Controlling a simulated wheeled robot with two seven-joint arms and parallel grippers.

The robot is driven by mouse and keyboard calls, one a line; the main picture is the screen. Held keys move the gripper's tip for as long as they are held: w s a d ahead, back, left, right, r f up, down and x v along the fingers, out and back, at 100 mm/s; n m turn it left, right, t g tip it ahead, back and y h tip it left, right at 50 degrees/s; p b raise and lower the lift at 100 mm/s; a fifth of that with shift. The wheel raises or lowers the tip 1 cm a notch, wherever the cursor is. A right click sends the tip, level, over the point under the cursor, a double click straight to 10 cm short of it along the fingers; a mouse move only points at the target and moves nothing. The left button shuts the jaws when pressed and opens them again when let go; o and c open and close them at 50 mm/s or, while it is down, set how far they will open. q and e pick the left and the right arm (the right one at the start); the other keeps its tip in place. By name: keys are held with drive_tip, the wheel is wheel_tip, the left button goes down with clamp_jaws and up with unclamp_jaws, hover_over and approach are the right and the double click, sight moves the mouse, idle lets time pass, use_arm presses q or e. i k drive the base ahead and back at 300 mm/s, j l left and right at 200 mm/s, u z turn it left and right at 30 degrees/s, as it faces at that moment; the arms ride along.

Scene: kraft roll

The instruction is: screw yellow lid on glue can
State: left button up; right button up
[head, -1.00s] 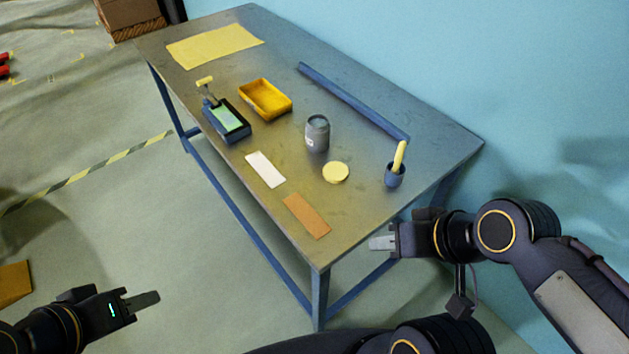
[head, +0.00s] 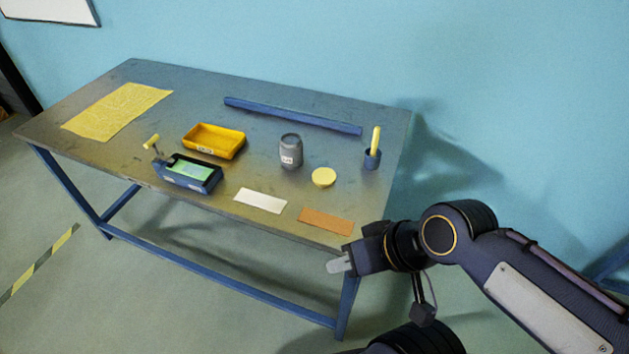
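The glue can (head: 290,152) is a grey can with a small white label, standing upright on the table. The round yellow lid (head: 323,177) lies flat on the table to the right of the can and nearer to me, apart from it. My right gripper (head: 340,265) is in front of the table's near right edge, away from both can and lid. Its fingers look close together, but the angle hides whether there is a gap. Nothing shows in it. My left gripper is out of view.
The table (head: 225,181) also holds a yellow bin (head: 214,141), a blue tray with green inside (head: 189,174), a white card (head: 260,201), a brown strip (head: 327,221), a blue bar (head: 292,116), a blue cup with a yellow stick (head: 372,158) and a yellow sheet (head: 117,111).

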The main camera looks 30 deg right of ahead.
sight(291, 143)
drive_tip(key=i+j+z, duration=0.25)
drive_tip(key=i+j, duration=0.15)
drive_tip(key=i+j+z, duration=0.3)
drive_tip(key=i+z, duration=0.1)
drive_tip(key=i, duration=0.35)
